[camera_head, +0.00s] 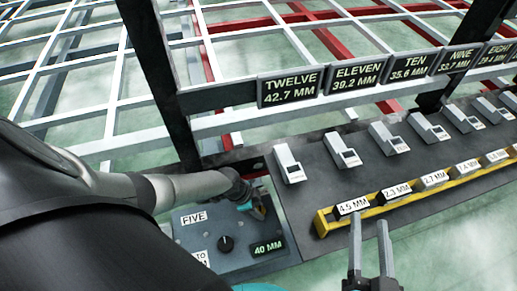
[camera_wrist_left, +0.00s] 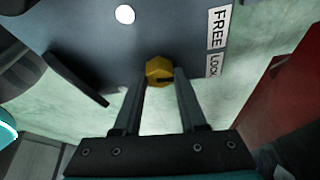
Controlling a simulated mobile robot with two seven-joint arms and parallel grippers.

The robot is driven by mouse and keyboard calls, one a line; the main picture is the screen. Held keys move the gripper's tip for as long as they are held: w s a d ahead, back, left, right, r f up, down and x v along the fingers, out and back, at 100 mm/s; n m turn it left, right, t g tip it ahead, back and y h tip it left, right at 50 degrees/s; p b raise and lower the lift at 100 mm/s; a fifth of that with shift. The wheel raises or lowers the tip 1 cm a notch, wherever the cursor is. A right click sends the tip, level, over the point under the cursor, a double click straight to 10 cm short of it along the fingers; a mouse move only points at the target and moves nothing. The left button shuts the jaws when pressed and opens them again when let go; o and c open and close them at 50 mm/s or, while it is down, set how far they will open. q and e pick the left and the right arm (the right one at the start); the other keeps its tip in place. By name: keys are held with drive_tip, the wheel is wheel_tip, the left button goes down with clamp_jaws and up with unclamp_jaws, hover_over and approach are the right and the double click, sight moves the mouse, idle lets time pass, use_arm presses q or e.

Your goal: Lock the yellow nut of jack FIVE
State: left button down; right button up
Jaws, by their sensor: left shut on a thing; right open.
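The jack FIVE box (camera_head: 215,262) is dark grey, with a "FIVE" label, a black knob and a "40 MM" display. My left gripper (camera_head: 258,208) is at the far right corner of this box, and my arm hides part of the box. In the left wrist view, the yellow nut (camera_wrist_left: 159,71) sits between the tips of my left gripper (camera_wrist_left: 160,84), which is shut on it. A dark slot or mark shows on the nut. "FREE" and "LOCK" labels (camera_wrist_left: 215,42) stand to its right. My right gripper (camera_head: 371,255) is open and empty at the lower right.
A dark shelf (camera_head: 300,205) carries a row of grey clamp-like devices and a yellow rack (camera_head: 322,224) of blocks labelled in millimetres. White and red chassis beams fill the back.

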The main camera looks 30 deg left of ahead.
use_arm(q)
drive_tip(key=shift+m+g+h, duration=0.3)
drive_tip(key=shift+m+g, duration=0.4)
drive_tip(key=shift+m, duration=1.3)
drive_tip(key=shift+w, duration=0.1)
drive_tip(key=shift+c, duration=2.3)
unclamp_jaws()
drive_tip(key=shift+r, duration=0.1)
